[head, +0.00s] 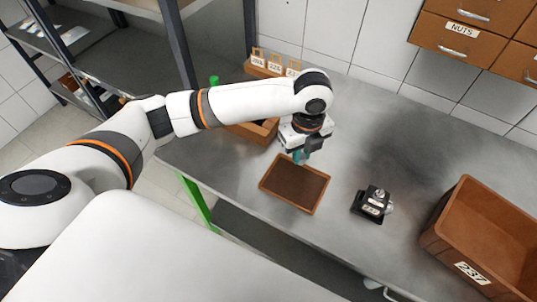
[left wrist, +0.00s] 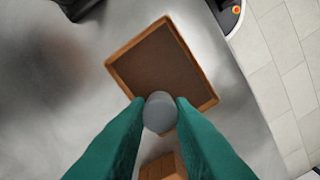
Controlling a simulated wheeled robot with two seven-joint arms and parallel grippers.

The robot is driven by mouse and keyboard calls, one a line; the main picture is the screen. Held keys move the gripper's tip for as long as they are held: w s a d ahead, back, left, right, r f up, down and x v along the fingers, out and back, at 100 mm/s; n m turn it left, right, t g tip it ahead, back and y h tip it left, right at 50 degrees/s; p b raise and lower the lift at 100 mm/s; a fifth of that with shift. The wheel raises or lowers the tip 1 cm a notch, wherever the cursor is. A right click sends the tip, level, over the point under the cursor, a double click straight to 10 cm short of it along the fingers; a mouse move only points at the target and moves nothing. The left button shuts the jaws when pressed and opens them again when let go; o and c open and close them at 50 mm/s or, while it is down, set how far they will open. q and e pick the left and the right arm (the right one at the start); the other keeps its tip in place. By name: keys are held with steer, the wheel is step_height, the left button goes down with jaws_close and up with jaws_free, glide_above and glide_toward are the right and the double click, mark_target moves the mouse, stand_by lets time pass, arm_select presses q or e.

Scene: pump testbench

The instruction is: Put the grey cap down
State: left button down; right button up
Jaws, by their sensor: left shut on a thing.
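The grey cap (left wrist: 160,113) shows in the left wrist view as a round grey piece between my left gripper's two green fingers. My left gripper (head: 302,157) is shut on it, above the far edge of a shallow brown tray in the head view. In the left wrist view, the left gripper (left wrist: 160,117) holds the cap over the near rim of the tray (left wrist: 117,70). The cap cannot be made out in the head view. The tray (head: 268,187) has a flat, dark, empty bottom. My right gripper is not in view.
A black device with a metal top (head: 372,203) stands right of the tray. A large brown bin labelled 237 (head: 447,246) is at the right. A wooden box (head: 262,131) and small labelled tags (head: 275,66) are behind my arm. The bench middle is clear.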

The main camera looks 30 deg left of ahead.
mark_target(295, 183)
arm_select(q)
steer(key=shift+s+a+f, duration=0.15)
steer(key=shift+s+f, duration=0.05)
steer(key=shift+f, duration=0.4)
steer(key=shift+s+a+f, duration=0.15)
steer(key=shift+f, duration=0.4)
steer(key=f, duration=0.2)
steer(key=f+p, duration=0.1)
steer(key=shift+d+f, duration=0.25)
steer(key=shift+f, duration=0.4)
step_height(295, 183, down, 3)
steer(key=shift+a+f+p, duration=0.1)
steer(key=shift+p, duration=0.3)
steer(key=shift+f, duration=0.2)
steer(key=c, duration=1.3)
jaws_free()
steer(key=shift+f, duration=0.1)
steer(key=shift+c, duration=0.2)
steer(key=shift+o, duration=0.4)
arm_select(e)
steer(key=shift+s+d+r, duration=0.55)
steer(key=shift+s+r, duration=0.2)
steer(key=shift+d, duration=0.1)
